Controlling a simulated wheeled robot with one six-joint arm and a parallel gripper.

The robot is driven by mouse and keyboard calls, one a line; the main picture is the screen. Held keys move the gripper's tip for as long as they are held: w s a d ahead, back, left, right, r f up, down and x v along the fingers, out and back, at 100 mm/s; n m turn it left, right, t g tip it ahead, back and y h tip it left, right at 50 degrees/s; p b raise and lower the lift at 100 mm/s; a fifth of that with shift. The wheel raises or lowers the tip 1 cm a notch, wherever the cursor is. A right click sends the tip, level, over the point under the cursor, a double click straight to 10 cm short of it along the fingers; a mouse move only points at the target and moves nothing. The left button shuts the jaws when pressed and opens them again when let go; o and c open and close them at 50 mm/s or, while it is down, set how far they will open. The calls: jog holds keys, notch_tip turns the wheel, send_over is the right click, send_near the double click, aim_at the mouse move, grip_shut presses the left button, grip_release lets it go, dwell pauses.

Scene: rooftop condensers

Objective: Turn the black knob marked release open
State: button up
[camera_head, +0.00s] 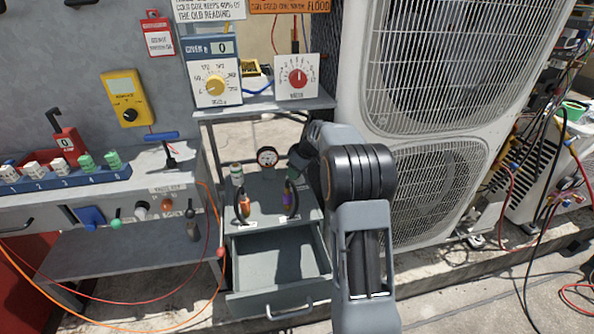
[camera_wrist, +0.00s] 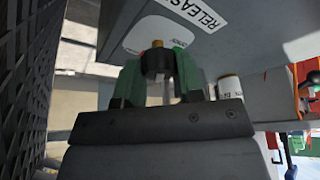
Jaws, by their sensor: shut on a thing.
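In the wrist view my gripper (camera_wrist: 159,78) has its two green-padded fingers on either side of the black knob (camera_wrist: 157,62) and is shut on it. A small yellow-orange piece shows at the knob's far end. The knob sits at a pale rounded plate (camera_wrist: 160,34) on a grey panel. A white label reading RELEASE (camera_wrist: 198,12) is beside the plate. The small print on the plate is too unclear to read, and the knob's turn angle cannot be told. In the head view my arm hides the knob.
A grey stand has an open, empty-looking drawer (camera_head: 275,268) below a shelf with a round gauge (camera_head: 267,157) and handles with orange and purple grips. A large condenser (camera_head: 440,75) stands close at right. A workbench (camera_head: 165,180) is at left. Cables lie on the floor.

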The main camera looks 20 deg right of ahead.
jog(key=o, duration=0.9)
jog(key=shift+r, duration=0.1)
